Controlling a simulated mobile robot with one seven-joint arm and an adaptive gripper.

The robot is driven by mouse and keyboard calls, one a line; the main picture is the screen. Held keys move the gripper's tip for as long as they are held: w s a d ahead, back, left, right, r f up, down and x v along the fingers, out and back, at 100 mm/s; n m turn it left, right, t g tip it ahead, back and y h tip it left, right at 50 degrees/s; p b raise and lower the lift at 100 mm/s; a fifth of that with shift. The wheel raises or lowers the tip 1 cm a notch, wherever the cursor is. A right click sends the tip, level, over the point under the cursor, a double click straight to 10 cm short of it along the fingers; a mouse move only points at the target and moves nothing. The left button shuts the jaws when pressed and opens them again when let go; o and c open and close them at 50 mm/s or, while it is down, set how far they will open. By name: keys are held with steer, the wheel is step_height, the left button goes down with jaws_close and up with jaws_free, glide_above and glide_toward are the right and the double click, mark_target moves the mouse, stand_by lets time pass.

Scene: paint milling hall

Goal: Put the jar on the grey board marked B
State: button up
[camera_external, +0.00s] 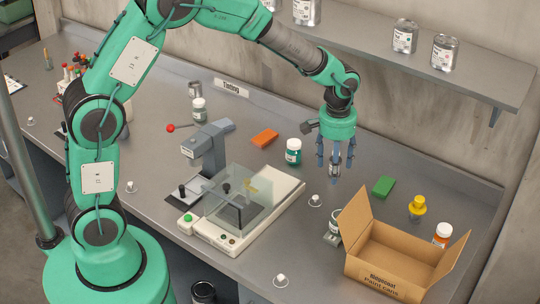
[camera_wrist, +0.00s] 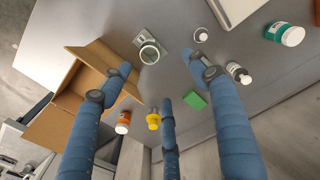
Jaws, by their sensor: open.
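A clear-looking jar with a pale round top (camera_wrist: 150,53) stands on a small grey board (camera_wrist: 142,35) in the wrist view. I cannot read a letter on the board. My gripper (camera_external: 335,172) hangs above the bench, behind the board, with its fingers spread. In the wrist view my gripper (camera_wrist: 160,78) has nothing between its fingers, and the jar lies beyond the fingertips.
An open cardboard box (camera_external: 385,262) stands right of the board. A balance (camera_external: 240,213) is left. A shelf (camera_external: 430,75) runs behind.

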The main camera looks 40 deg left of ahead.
steer(key=s+a+r+t, duration=0.1)
steer(key=s+a+r, duration=0.5)
steer(key=a+r, duration=0.35)
steer(key=s+a+r+t, duration=0.2)
steer(key=s+a+r, duration=0.3)
steer(key=a+r, duration=0.45)
steer(key=s+a+r+t, duration=0.1)
steer(key=s+a+r, duration=0.1)
steer(key=s+a, duration=0.3)
steer(key=s+a+r+t, duration=0.1)
steer(key=s+a+r, duration=0.2)
steer(key=s, duration=1)
steer(key=shift+s+a, duration=0.4)
steer(key=shift+a, duration=0.85)
step_height(320, 180, down, 5)
steer(key=b, duration=0.5)
